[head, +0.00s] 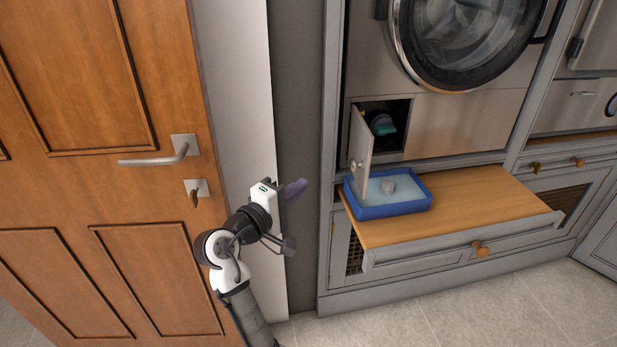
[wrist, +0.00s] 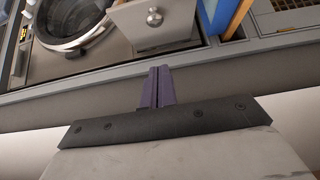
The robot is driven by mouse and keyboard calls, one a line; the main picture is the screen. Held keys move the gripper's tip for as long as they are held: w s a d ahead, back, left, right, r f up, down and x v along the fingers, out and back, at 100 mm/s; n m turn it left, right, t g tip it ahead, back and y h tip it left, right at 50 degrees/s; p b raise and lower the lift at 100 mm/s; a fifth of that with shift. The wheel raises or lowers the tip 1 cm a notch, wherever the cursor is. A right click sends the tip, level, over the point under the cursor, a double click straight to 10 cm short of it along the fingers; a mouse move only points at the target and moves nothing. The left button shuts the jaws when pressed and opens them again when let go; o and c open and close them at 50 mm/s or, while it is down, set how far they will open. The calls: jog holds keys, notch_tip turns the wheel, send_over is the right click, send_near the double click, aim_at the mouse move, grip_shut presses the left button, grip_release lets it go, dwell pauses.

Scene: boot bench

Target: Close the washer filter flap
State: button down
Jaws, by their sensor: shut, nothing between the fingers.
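The washer filter flap (head: 360,149) is a small metal door with a round knob, standing open and swung outward at the left of its square opening. The dark filter recess (head: 392,125) shows a teal part (head: 383,125) inside. In the wrist view the flap (wrist: 150,22) and its knob (wrist: 154,18) are at the top, beyond the fingers. My gripper (head: 297,188) is to the left of the flap and apart from it. Its purple fingers, also in the wrist view (wrist: 157,85), are shut together with nothing between them.
The washer's round door (head: 465,40) is above. A wooden door (head: 95,150) with a metal handle (head: 155,160) is at left.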

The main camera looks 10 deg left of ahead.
jog(key=w+d+p, duration=0.2)
jog(key=w+d, duration=0.6)
jog(key=shift+d, duration=0.3)
jog(key=shift+d+p, duration=0.1)
jog(key=shift+p, duration=0.2)
